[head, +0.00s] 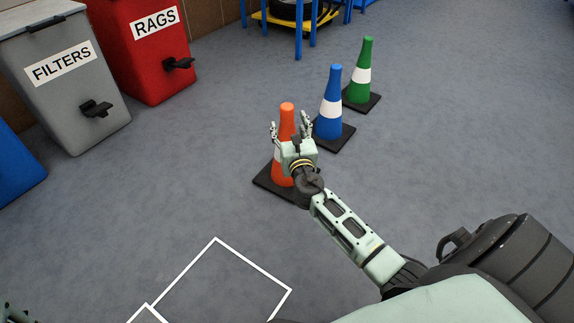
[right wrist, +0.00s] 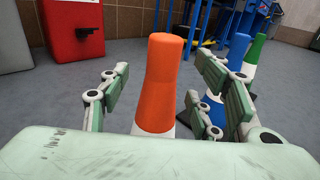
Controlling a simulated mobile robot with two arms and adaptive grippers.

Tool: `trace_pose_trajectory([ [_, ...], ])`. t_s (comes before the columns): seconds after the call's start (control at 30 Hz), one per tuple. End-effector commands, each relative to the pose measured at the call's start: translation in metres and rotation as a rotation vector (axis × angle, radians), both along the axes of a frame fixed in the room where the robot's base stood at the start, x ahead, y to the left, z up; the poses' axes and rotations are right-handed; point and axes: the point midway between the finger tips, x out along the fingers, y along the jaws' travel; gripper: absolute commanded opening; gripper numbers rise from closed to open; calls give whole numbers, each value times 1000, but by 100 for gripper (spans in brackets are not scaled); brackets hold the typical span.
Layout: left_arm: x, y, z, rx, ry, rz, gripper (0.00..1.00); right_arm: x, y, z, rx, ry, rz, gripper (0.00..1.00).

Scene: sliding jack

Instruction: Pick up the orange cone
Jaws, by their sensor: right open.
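The orange cone (head: 287,114) stands upright on a dark square base on the floor, with a white band partly hidden behind my right gripper in the head view. In the right wrist view the cone's orange top (right wrist: 160,80) rises between the open fingers. My right gripper (head: 290,128) is open, with fingers on both sides of the cone; I cannot tell if any finger touches it. The right gripper's fingers also show in the right wrist view (right wrist: 158,95). My left gripper is not clearly in view.
A blue cone (head: 329,124) stands close behind and right of the orange one, with a green cone (head: 359,92) beyond. A grey FILTERS bin (head: 68,100) and red RAGS bin (head: 145,60) stand left. White floor lines (head: 185,268) mark open floor in front.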

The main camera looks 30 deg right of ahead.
Motion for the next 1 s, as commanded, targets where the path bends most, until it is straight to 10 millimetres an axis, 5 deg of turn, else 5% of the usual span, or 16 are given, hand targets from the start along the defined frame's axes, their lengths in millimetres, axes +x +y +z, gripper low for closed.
trace_pose_trajectory([
  [0.33, 0, 0, -31, 0, 1, 0, 40, 42, -21, 0, 3, -2, 2, 58],
  [0.67, 0, 0, -31, 0, 0, 0, 40, 47, -22, 2, 5, -1, 3, 57],
  [1.0, 0, 0, -32, 0, 0, -1, 40, 47, -22, 2, 6, -1, 3, 27],
])
